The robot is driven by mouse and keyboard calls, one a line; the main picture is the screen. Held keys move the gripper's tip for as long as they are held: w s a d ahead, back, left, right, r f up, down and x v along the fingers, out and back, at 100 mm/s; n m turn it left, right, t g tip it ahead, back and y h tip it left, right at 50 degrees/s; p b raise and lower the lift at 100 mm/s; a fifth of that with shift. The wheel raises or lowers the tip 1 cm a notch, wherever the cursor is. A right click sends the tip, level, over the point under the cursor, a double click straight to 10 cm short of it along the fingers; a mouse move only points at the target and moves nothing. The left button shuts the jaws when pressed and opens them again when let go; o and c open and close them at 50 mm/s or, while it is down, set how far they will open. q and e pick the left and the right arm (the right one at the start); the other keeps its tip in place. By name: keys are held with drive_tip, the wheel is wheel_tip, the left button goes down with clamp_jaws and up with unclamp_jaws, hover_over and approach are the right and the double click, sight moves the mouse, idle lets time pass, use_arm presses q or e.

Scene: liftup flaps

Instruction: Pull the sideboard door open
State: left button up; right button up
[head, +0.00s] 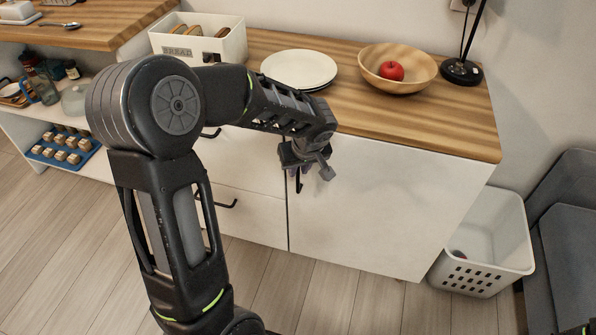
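The sideboard door (375,215) is the wide white front panel under the wooden top. It looks closed, with a narrow dark seam along its left edge. A dark handle (298,184) shows near the door's upper left edge. My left gripper (308,172) is right at this handle, in front of the door, and hides the handle's upper part. Its fingers are small and partly hidden, so I cannot tell whether they are open, shut, or touching the handle. My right gripper is not in view.
On the wooden top (430,134) are a bread box (225,47), white plates (299,68), a wooden bowl (417,78) with a red apple (391,71), and a lamp base (461,72). A white basket (483,270) stands right of the sideboard. The floor before the door is clear.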

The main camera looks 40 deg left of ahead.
use_arm(q)
drive_tip(key=shift+x, duration=0.9)
drive_tip(key=shift+c, duration=0.5)
clamp_jaws()
